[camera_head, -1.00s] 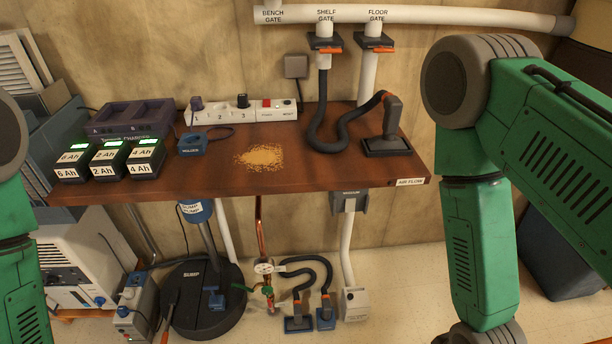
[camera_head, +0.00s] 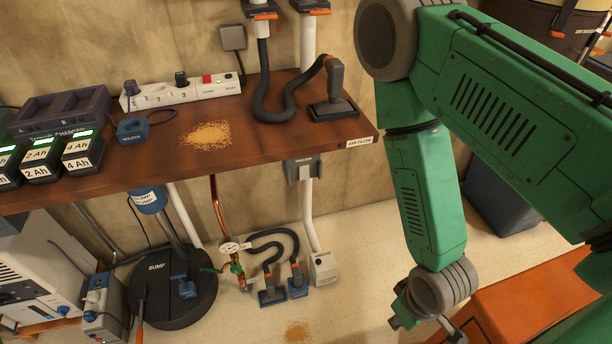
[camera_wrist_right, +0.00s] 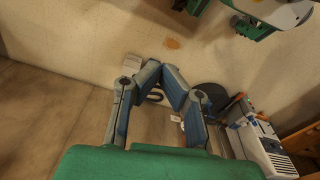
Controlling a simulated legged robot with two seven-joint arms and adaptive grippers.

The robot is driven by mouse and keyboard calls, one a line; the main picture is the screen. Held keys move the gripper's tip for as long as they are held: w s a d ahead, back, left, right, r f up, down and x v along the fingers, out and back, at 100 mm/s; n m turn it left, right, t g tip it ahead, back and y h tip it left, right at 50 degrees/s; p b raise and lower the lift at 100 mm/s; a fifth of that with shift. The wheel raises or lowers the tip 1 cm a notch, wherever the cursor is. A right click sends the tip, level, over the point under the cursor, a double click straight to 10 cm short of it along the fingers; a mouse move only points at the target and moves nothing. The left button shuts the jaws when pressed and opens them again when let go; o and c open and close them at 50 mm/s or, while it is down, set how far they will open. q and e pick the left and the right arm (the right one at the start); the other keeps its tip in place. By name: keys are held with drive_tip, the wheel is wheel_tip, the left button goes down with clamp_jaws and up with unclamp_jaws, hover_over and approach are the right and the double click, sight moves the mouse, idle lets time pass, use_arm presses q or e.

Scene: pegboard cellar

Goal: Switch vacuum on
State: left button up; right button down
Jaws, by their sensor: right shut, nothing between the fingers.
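A grey box with a small label (camera_head: 303,170) hangs under the right end of the bench, and a white pipe runs down from it to a white box (camera_head: 323,268) on the floor. The label is too small to read surely, and I cannot tell which part is the vacuum's switch. A black hose with a grey floor nozzle (camera_head: 335,85) stands on the bench. My right gripper (camera_wrist_right: 163,72) is shut and empty in the right wrist view, above the floor. In the head view its wrist is low right, apart from the boxes. My left gripper is out of view.
The brown bench (camera_head: 260,140) carries a sawdust pile (camera_head: 207,135), a white power strip (camera_head: 185,92) and battery packs. A black round sump (camera_head: 172,290), a pipe with a gauge and short hoses stand below. An orange surface (camera_head: 530,300) is at lower right. Pale floor lies between.

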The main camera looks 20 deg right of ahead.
drive_tip(key=w+n+t+y+b, duration=0.4)
drive_tip(key=w+n+t+b, duration=0.45)
drive_tip(key=w, duration=0.85)
drive_tip(key=w+r+n+t+y+b, duration=0.2)
drive_tip(key=w+r+n+y+b, duration=0.1)
drive_tip(key=n, duration=0.4)
drive_tip(key=w+d+r+n+t+y+b, duration=0.1)
drive_tip(key=w+r+n+t+y+b, duration=0.1)
drive_tip(key=r+n+b, duration=0.4)
drive_tip(key=shift+w+d+n+y, duration=0.2)
drive_tip(key=shift+w+n+y, duration=0.6)
drive_tip(key=shift+n, duration=0.35)
drive_tip(key=shift+a, duration=0.1)
drive_tip(key=b, duration=0.3)
approach(301, 179)
drive_tip(key=x, duration=0.6)
drive_tip(key=shift+s+a, duration=0.15)
drive_tip(key=shift+a, duration=0.3)
drive_tip(key=shift+w+d, duration=0.15)
drive_tip(key=shift+w, duration=0.4)
